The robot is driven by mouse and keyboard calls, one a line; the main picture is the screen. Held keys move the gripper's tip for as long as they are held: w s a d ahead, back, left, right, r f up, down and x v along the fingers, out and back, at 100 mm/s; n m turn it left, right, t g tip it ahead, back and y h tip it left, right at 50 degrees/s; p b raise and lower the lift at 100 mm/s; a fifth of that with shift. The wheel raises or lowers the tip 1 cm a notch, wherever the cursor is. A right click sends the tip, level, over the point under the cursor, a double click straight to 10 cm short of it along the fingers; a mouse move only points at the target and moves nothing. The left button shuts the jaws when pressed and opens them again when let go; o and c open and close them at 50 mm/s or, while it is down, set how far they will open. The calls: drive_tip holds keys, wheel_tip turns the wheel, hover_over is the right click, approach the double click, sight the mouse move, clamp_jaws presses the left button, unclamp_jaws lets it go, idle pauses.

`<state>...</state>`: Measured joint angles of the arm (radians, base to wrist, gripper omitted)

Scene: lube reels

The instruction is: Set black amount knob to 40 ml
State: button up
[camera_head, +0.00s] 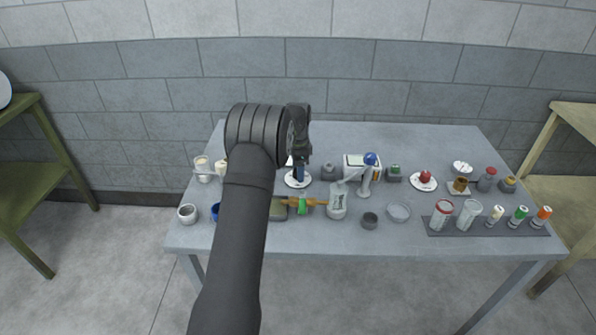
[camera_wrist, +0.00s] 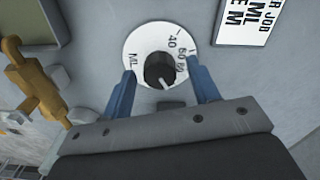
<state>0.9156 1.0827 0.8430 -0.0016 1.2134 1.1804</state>
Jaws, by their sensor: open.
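The black knob (camera_wrist: 159,70) sits in the middle of a round white dial (camera_wrist: 140,45) in the wrist view. The dial shows "ML", "40", "60" and what looks like "80". The knob's white pointer line points to the lower right of the picture, away from the 40 mark at the upper right. My gripper (camera_wrist: 161,72) is open, with one blue finger on each side of the knob. I cannot tell whether either finger touches it. In the head view the dial (camera_head: 297,182) is partly hidden under my gripper (camera_head: 299,175).
A printed sign (camera_wrist: 250,20) lies near the dial's right. A brown-yellow object (camera_wrist: 30,80) lies to the left.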

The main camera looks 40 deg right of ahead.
drive_tip(key=shift+f, duration=0.5)
drive_tip(key=c, duration=1)
drive_tip(key=shift+o, duration=0.2)
